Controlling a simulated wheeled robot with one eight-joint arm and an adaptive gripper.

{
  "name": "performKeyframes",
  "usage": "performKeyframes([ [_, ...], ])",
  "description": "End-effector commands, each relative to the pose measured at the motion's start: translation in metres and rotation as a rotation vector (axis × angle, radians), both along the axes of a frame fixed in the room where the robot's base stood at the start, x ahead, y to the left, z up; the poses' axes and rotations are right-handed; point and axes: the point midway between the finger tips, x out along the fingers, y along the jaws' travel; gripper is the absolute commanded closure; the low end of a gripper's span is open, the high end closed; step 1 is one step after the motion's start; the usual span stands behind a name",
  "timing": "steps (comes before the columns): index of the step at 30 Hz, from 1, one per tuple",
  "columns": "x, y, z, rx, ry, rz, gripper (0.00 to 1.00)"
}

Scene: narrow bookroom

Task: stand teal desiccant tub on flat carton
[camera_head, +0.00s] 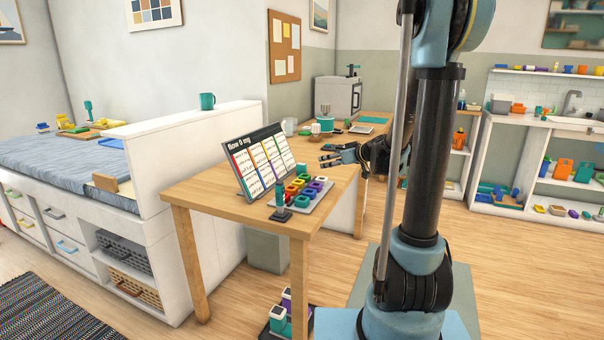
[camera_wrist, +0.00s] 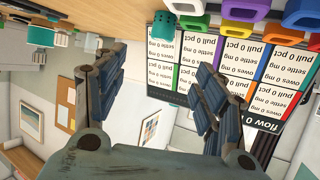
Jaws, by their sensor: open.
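My gripper (camera_head: 325,157) is open and empty above the wooden desk, its fingers pointing left in the head view. In the upside-down wrist view both fingers are spread apart (camera_wrist: 162,75) with nothing between them. A teal-green tub (camera_head: 326,123) stands farther back on the desk. I cannot pick out the flat carton with certainty.
A chart board (camera_head: 258,163) stands on the desk behind a tray (camera_head: 317,201) of coloured pieces. A teal mug (camera_head: 207,101) stands on the white ledge (camera_head: 190,119). A white machine (camera_head: 335,98) is at the back. The desk's front left corner is clear.

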Motion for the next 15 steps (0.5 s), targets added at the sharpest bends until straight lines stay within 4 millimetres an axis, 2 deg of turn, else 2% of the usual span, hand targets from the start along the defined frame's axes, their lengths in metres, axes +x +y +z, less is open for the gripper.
performKeyframes([
  [5, 0.011, 0.005, -0.003, 0.002, -0.015, 0.003, 0.35],
  [15, 0.04, 0.035, -0.02, 0.002, -0.013, 0.002, 0.35],
])
